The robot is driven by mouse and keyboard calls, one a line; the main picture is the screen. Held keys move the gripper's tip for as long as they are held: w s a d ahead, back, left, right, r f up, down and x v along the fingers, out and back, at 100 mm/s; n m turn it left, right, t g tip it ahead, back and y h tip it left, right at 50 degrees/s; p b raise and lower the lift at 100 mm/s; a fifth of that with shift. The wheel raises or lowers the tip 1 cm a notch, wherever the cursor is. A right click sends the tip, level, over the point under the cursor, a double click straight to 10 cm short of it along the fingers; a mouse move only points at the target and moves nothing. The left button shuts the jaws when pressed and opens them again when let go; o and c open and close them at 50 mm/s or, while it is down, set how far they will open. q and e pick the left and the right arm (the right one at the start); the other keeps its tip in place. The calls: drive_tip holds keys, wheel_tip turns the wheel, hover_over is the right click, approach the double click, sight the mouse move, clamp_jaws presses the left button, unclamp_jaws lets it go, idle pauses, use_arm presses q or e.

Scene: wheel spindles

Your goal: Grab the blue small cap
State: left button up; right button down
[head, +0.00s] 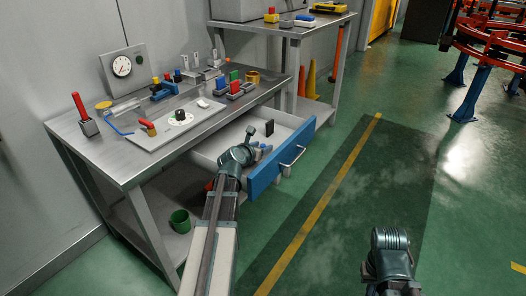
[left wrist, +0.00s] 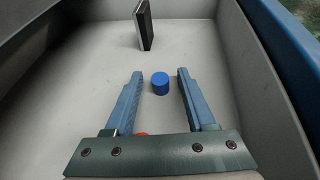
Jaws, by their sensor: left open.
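The small blue cap (left wrist: 160,83) stands on the drawer floor in the left wrist view, just beyond and between my open fingers. My left gripper (left wrist: 158,76) is open and nothing is between its jaws but the cap near the tips, apart from both fingers. In the head view my left gripper (head: 257,150) reaches into the open drawer with the blue front (head: 266,178). The cap is hard to make out there. My right gripper (head: 388,245) is at the lower right over the floor; its jaws cannot be made out.
A dark upright block (left wrist: 145,25) stands farther back in the drawer. A red object (left wrist: 141,134) shows partly behind my gripper's base. The drawer walls are close on both sides. The metal workbench (head: 110,150) above holds gauges, tools and a tray (head: 150,135).

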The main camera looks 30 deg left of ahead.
sight(262, 146)
use_arm(q)
drive_tip(key=shift+w+f, duration=0.15)
drive_tip(key=shift+w, duration=0.15)
clamp_jaws()
idle(0.5)
wheel_tip(262, 146, up, 10)
drive_tip(key=p, duration=1)
